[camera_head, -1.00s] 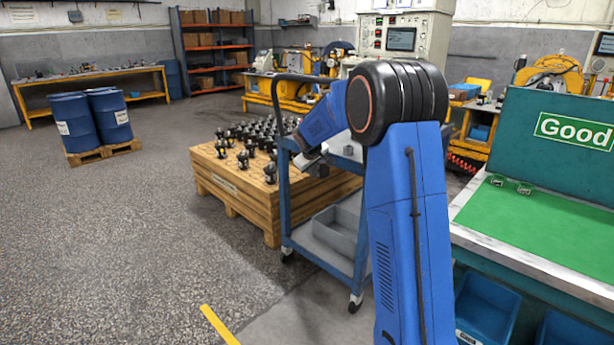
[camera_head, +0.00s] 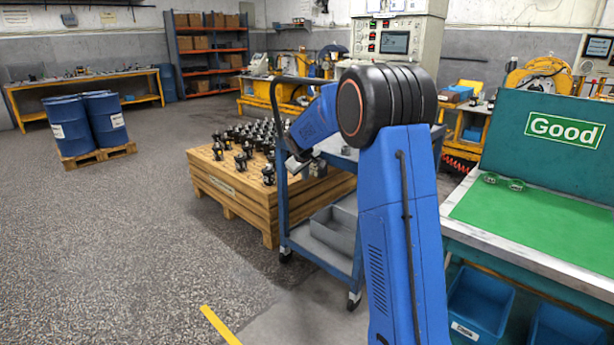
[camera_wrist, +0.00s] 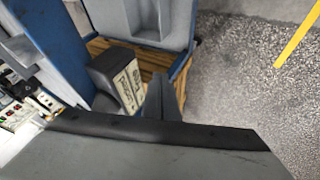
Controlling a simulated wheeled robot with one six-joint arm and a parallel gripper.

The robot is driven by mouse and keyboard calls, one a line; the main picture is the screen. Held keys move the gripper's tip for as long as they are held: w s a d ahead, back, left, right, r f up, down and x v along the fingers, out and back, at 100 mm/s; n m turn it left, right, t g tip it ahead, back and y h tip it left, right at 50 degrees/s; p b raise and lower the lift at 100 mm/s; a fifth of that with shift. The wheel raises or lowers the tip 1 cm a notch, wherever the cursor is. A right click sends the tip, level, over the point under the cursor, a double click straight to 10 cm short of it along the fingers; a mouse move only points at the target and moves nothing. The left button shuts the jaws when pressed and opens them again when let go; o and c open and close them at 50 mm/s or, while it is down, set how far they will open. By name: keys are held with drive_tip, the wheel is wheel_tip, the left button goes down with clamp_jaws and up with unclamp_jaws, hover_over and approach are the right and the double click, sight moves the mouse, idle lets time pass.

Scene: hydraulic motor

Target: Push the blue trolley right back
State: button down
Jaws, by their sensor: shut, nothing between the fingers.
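The blue trolley (camera_head: 284,205) stands in the middle of the head view, in front of the wooden crate. It has a dark curved handle, a grey top shelf and a lower shelf with a grey bin (camera_head: 332,236). My arm hides part of its right side. My gripper (camera_head: 300,165) is at the trolley's upper left side, near the handle post; I cannot tell whether it touches. In the wrist view, my gripper (camera_wrist: 148,92) is shut and empty. A blue part of the trolley (camera_wrist: 42,35) shows at left there, with the grey bin (camera_wrist: 140,15) at the top.
A wooden crate (camera_head: 232,195) with several black motors stands just behind and left of the trolley. Blue barrels (camera_head: 85,125) stand on a pallet at left. A green-topped bench (camera_head: 530,220) with a "Good" board is at right. The floor at left is open.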

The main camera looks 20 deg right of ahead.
drive_tip(key=v, duration=1)
drive_tip(key=s+a+r+m, duration=0.1)
drive_tip(key=s+a+r, duration=0.1)
drive_tip(key=s, duration=0.5)
drive_tip(key=s+a+r, duration=0.1)
drive_tip(key=s+a, duration=0.1)
drive_tip(key=s, duration=0.6)
drive_tip(key=s+a+f+y, duration=0.1)
drive_tip(key=s+a+f, duration=0.2)
drive_tip(key=s, duration=0.9)
drive_tip(key=s+a+f+m+g+y, duration=0.1)
drive_tip(key=s+a+f, duration=0.1)
drive_tip(key=s, duration=1.1)
drive_tip(key=s+a+f+m+y, duration=0.1)
drive_tip(key=s+a+f, duration=0.2)
drive_tip(key=s, duration=1)
drive_tip(key=shift+a+f+g+y, duration=0.3)
drive_tip(key=shift+a, duration=0.7)
